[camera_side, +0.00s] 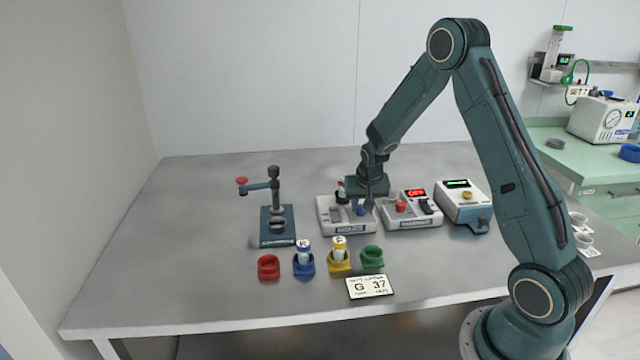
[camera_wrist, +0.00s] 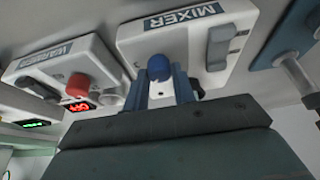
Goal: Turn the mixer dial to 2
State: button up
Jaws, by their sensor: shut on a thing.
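The mixer (camera_side: 328,226) is a pale box standing on the table near the middle. Its label reads MIXER in the wrist view (camera_wrist: 130,42). Its blue dial (camera_wrist: 158,64) sits beside a grey slide switch (camera_wrist: 219,46). My gripper (camera_wrist: 162,84) points down from above with its two fingers on either side of the dial, shut on it. In the side view my gripper (camera_side: 362,203) hides part of the mixer and the dial shows only as a small blue patch. The dial's scale marks and setting are not readable.
The warmer (camera_side: 412,223), with a red knob and lit red display, stands close right of the mixer. A box with a yellow knob (camera_side: 467,195) is beyond it. A lever stand (camera_side: 277,238) is at left. Coloured cups and a card (camera_side: 369,286) lie in front.

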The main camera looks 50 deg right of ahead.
jog(key=o, duration=1)
jog(key=shift+r, duration=0.1)
jog(key=v, duration=1.3)
jog(key=shift+r, duration=0.25)
jog(key=shift+s+a, duration=0.1)
jog(key=shift+a+r, duration=0.1)
